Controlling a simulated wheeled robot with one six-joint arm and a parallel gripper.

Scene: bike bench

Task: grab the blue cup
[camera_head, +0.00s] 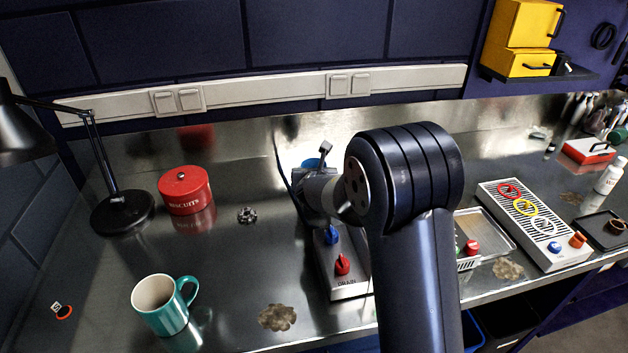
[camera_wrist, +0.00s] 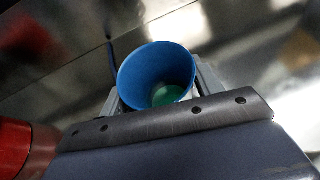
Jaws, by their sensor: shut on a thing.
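The blue cup (camera_wrist: 157,66) shows in the wrist view with its open mouth toward the camera and something green at its bottom. My gripper (camera_wrist: 158,88) has one finger on each side of the cup and is shut on it. In the head view only a small blue part of the cup (camera_head: 312,163) shows behind my wrist. My arm hides the rest, and I cannot tell whether the cup touches the bench.
A teal mug (camera_head: 166,306) stands front left on the metal bench (camera_head: 120,262). A red biscuit tin (camera_head: 186,191) and black lamp (camera_head: 122,212) stand behind it. A box with blue and red knobs (camera_head: 343,282) lies near my arm. A ring tray (camera_head: 532,222) is at right.

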